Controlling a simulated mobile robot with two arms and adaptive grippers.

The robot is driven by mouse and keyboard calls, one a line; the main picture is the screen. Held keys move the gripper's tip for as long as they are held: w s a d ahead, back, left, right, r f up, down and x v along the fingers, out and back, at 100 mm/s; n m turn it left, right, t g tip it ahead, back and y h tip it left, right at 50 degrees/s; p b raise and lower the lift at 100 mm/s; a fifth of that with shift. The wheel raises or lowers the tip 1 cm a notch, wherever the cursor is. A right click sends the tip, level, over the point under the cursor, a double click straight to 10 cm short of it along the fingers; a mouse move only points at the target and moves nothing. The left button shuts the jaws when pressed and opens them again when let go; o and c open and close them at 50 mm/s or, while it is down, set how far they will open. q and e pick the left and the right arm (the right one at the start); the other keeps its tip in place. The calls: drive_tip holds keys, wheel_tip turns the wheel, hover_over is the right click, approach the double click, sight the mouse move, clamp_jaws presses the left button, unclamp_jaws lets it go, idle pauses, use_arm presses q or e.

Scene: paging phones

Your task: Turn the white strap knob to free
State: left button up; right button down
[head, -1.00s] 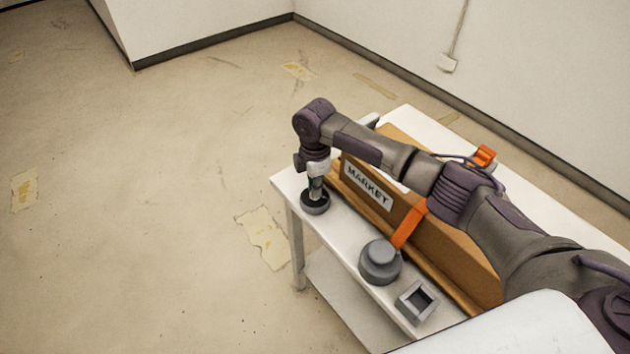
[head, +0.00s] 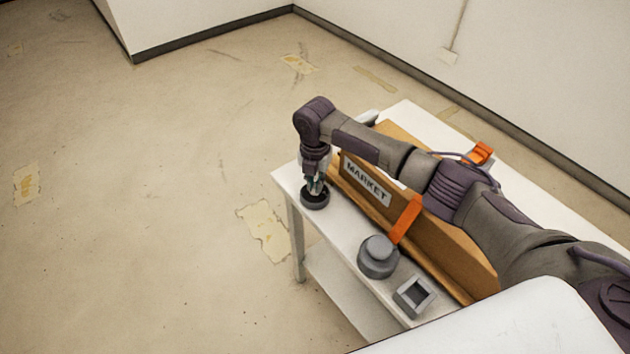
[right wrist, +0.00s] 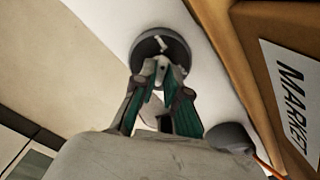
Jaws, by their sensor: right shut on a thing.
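The white strap knob (right wrist: 160,70) shows as a small pale piece on a dark round base (right wrist: 150,42) in the right wrist view. In the head view the base (head: 315,202) sits near the left corner of the white table. My right gripper (head: 316,188) points down over the base and is shut on the knob. Its green-padded fingers (right wrist: 160,88) hide much of the knob, so I cannot read its exact setting. My left gripper is not in view.
A brown box (head: 440,232) with a MARKET label (head: 367,184) lies along the white table (head: 288,180), an orange strap (head: 406,220) across it. A grey round drum (head: 378,257) and a grey square socket (head: 414,296) stand in front. Open floor lies left.

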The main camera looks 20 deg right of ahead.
drive_tip(key=shift+n, duration=1.1)
drive_tip(key=c, duration=1.2)
unclamp_jaws()
wheel_tip(320, 180, up, 12)
